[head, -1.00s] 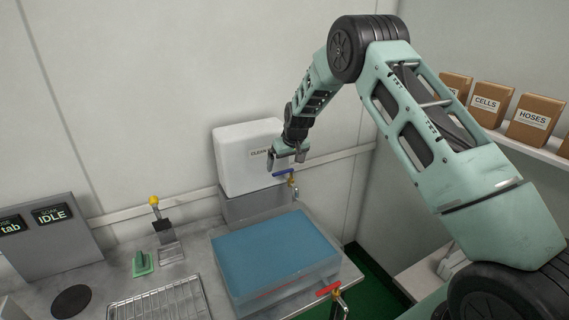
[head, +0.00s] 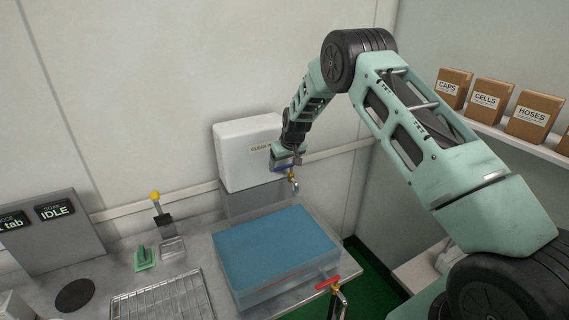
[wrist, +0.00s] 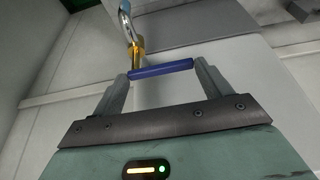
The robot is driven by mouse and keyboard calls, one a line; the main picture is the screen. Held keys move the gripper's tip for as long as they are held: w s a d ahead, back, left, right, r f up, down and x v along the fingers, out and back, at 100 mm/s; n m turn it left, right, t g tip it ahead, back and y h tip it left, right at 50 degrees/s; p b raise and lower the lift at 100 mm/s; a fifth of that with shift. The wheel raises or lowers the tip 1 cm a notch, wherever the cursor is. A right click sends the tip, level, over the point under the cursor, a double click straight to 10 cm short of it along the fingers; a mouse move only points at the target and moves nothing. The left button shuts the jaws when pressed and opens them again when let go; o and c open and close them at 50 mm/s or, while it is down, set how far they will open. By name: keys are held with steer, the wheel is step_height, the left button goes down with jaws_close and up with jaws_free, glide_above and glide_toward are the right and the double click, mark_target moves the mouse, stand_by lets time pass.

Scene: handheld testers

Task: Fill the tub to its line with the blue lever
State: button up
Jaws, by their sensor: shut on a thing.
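The blue lever (wrist: 160,70) sits on a brass and chrome tap, with the spout (head: 294,186) over the far right end of the tub. My gripper (head: 287,165) is shut on the blue lever; in the wrist view its fingers (wrist: 160,75) press on the lever's two ends. The clear tub (head: 285,290) stands on the bench below, with a blue surface (head: 275,245) filling its top face. I cannot make out the fill line or a water stream.
A white tank (head: 240,150) stands behind the tap. A red-levered tap (head: 327,282) is at the tub's front right. Boxes (head: 487,100) line the right shelf.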

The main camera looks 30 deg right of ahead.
steer(key=shift+d+f+b, duration=0.1)
steer(key=shift+b, duration=0.3)
steer(key=shift+s+d+f+n+y+b, duration=0.1)
steer(key=shift+s+n+y+b, duration=0.15)
steer(key=shift+n+b, duration=0.55)
steer(key=shift+s+d+r+n+g+y+b, duration=0.15)
steer(key=shift+n+y+b, duration=0.25)
steer(key=shift+n+b, duration=0.65)
steer(key=shift+s+d+n+g+y+b, duration=0.25)
steer(key=shift+n+y+b, duration=0.2)
steer(key=shift+n+b, duration=0.55)
steer(key=shift+s+d+r+n+g+y+b, duration=0.1)
steer(key=shift+s+d+n+y+b, duration=0.25)
steer(key=shift+n+b, duration=0.7)
steer(key=shift+a+n, duration=0.1)
steer(key=shift+n, duration=0.4)
steer(key=shift+p, duration=0.3)
steer(key=o, duration=1.4)
